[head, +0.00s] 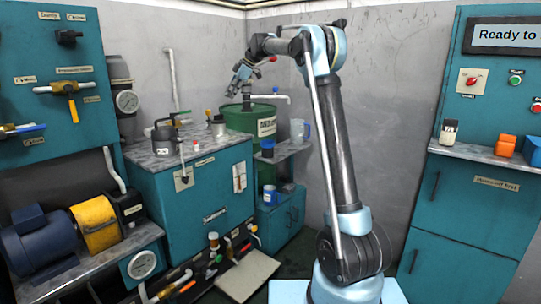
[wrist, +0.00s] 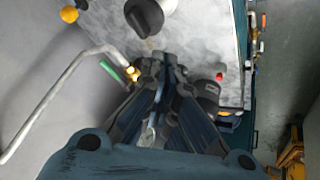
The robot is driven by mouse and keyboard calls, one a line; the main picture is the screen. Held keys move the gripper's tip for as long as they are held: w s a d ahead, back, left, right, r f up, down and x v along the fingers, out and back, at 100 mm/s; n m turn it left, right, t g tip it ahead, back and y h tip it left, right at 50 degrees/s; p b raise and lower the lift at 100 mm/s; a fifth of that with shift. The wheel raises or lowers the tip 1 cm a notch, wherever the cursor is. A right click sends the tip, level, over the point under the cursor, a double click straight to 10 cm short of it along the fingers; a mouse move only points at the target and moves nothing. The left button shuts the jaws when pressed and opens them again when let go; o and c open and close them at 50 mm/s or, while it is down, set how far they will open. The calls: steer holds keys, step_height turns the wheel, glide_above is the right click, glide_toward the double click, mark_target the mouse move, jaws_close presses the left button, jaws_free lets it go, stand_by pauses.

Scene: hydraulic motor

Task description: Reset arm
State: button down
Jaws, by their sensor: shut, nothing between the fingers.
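My gripper (head: 237,83) hangs at the end of my raised arm in the head view, pointing down and left. It is above the right back part of the teal cabinet, near the green drum (head: 249,121). In the wrist view my gripper (wrist: 165,62) is shut with its fingers together and nothing between them. Below it lie the grey cabinet top (wrist: 205,40) and a black round part (wrist: 146,16).
A teal cabinet (head: 206,187) with pipes and valves stands at left. A blue motor (head: 38,238) with a yellow coupling (head: 96,222) sits on the left bench. A control panel cabinet (head: 464,214) is at right. The grey wall (head: 400,70) behind is bare.

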steer(key=s+d+f+m+h, duration=0.15)
steer(key=s+d+m, duration=0.25)
steer(key=s+d, duration=0.5)
steer(key=s+d+f+m+t+h, duration=0.1)
steer(key=s+d+f+m, duration=0.2)
steer(key=s+d, duration=0.6)
steer(key=s+d+f+m+h, duration=0.1)
steer(key=s+d+f+m, duration=0.25)
steer(key=s+d, duration=0.55)
steer(key=s+d+f+m+h, duration=0.1)
steer(key=s+d+f+m, duration=0.2)
steer(key=s+f, duration=0.5)
steer(key=s+d+f+m+h, duration=0.1)
steer(key=s+d+f+m, duration=0.3)
steer(key=s+f, duration=0.4)
steer(key=s+d+f+m+h, duration=0.1)
steer(key=s+d+f+m, duration=0.2)
steer(key=s+f, duration=0.6)
steer(key=s+d, duration=0.1)
steer(key=s, duration=0.3)
steer(key=shift+s+d, duration=0.3)
steer(key=shift+d, duration=0.05)
steer(key=shift+m, duration=0.25)
steer(key=shift+w+f, duration=0.2)
steer(key=shift+w, duration=0.3)
